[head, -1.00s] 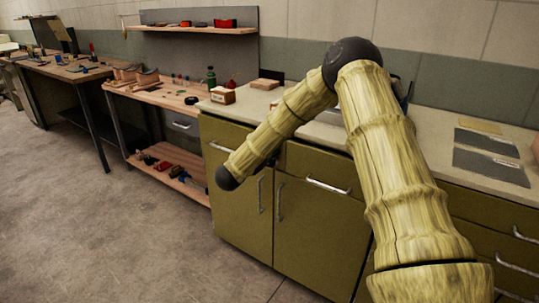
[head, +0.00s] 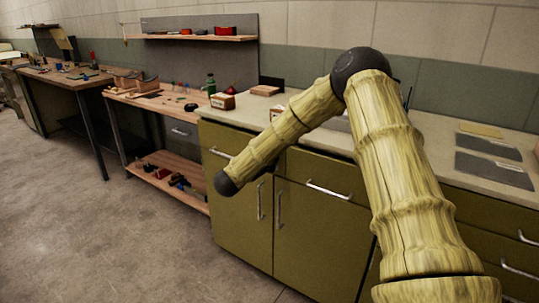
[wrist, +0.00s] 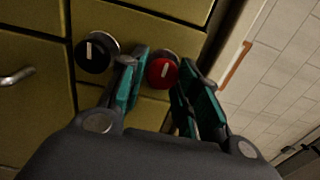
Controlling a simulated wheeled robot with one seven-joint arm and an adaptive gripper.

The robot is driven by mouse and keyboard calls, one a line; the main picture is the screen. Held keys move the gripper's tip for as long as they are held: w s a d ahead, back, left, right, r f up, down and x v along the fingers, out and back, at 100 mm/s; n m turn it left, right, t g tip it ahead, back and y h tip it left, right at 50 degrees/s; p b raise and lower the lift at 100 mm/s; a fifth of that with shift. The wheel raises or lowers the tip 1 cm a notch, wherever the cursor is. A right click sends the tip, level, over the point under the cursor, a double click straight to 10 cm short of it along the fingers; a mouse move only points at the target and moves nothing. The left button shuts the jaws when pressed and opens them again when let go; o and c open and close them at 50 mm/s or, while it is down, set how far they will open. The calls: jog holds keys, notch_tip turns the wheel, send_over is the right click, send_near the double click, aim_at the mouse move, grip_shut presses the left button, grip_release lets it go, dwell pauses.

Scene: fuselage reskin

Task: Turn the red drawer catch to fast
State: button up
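The red catch (wrist: 158,74) is a round knob with a short white mark, set on the olive drawer front in the wrist view. Its white mark is slightly tilted. My gripper (wrist: 163,66) has its two teal-padded fingers apart, one on either side of the red catch. I cannot tell whether the pads touch it. A black knob (wrist: 92,54) with a white mark sits to the left, outside the fingers. In the head view my arm hides the catch, and the gripper is mostly hidden too.
The olive cabinet (head: 320,238) has drawers and doors with metal handles. Its pale countertop (head: 440,130) holds small boxes and flat grey sheets. A wooden workbench (head: 150,98) stands to the left. The grey floor (head: 110,235) in front is clear.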

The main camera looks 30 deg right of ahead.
jog(key=shift+o, duration=1.3)
jog(key=shift+s+f, duration=0.1)
jog(key=shift+a, duration=0.1)
jog(key=v, duration=1.1)
jog(key=shift+a, duration=0.35)
jog(key=shift+s+f, duration=0.1)
